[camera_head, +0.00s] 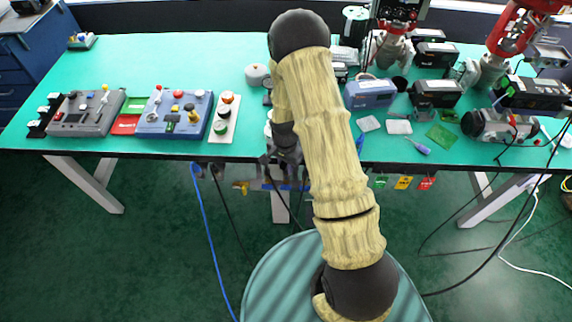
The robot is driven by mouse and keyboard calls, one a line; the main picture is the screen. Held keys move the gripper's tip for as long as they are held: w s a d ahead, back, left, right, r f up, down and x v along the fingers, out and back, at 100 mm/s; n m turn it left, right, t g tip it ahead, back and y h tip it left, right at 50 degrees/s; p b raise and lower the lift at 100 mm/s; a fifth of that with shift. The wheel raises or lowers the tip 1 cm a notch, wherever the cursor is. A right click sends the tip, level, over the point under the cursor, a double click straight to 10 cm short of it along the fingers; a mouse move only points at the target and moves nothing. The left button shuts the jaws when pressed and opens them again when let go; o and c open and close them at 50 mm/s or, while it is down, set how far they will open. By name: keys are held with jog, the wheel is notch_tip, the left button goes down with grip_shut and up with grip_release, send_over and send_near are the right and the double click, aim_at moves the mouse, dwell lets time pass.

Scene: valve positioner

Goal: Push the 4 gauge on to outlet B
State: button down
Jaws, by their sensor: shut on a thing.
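My arm rises across the middle of the head view, bends at the top and comes down behind its own forearm. My gripper (286,163) is at the table's front edge, small and partly hidden by the arm. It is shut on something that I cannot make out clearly. Fittings line a rail (264,184) under the front edge, with a brass fitting (240,187) at its left. I cannot tell which fitting is outlet B. I cannot pick out the 4 gauge or read any number.
The green table (150,65) holds two control boxes (174,115) and a button panel (223,118) at left. Black devices, a blue box (370,93) and red valve assemblies (520,30) crowd the right. A blue hose (207,235) and black cables hang in front. Coloured tags (403,182) hang right.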

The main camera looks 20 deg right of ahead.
jog(key=shift+f+b, duration=0.35)
jog(key=shift+f, duration=0.2)
jog(key=c, duration=1.2)
grip_release()
jog(key=shift+c, duration=0.2)
notch_tip(320, 180, up, 17)
jog(key=b, duration=0.1)
jog(key=shift+w+a+r, duration=0.15)
jog(key=shift+r, duration=0.05)
